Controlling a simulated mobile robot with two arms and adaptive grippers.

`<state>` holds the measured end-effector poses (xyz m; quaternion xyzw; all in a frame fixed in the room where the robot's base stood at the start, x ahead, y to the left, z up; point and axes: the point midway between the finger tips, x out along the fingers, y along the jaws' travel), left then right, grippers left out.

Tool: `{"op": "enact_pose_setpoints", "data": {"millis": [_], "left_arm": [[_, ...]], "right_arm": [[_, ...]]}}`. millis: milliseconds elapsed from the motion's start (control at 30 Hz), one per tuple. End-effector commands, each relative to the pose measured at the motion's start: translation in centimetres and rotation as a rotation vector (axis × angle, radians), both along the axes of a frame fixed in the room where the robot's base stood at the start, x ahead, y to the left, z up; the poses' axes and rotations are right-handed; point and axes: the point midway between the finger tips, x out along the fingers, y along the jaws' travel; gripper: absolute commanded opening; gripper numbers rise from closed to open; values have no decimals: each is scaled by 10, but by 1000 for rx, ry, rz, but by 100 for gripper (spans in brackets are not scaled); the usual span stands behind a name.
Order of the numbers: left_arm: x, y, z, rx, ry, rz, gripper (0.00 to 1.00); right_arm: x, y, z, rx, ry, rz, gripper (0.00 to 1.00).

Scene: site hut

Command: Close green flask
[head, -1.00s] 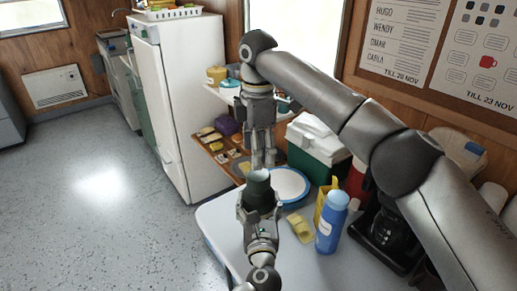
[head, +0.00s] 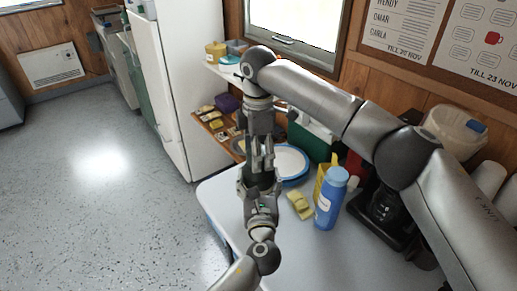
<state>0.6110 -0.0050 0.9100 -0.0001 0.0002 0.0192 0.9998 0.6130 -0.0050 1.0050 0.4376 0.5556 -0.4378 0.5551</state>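The green flask (head: 262,180) is dark green and upright above the near part of the table, mostly hidden by my grippers. My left gripper (head: 259,188) comes up from below and is shut around the flask's body. My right gripper (head: 262,162) points down from above, with its fingertips at the flask's top. Whether its fingers hold a lid is too small and covered to tell. No separate lid for the flask is visible on the table.
On the white table (head: 225,203) stand a blue bottle (head: 330,200), a yellow item (head: 299,206), a blue-rimmed white plate (head: 293,160), a green cooler (head: 312,138) and a black coffee maker (head: 388,208). A shelf with food items (head: 212,118) is behind. The table's left front is clear.

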Motion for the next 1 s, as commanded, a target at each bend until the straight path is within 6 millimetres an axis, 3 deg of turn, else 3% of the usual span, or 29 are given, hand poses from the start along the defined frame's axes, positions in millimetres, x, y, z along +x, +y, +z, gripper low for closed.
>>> {"op": "enact_pose_setpoints", "data": {"millis": [67,400,633,1000], "left_arm": [[0,0,0,-1,0,0,4],[0,0,0,-1,0,0,4],[0,0,0,-1,0,-1,4],[0,0,0,-1,0,-1,4]], "right_arm": [[0,0,0,0,0,0,62],[0,0,0,0,-1,0,18],[0,1,0,2,0,-103,17],[0,1,0,3,0,-674,17]]}}
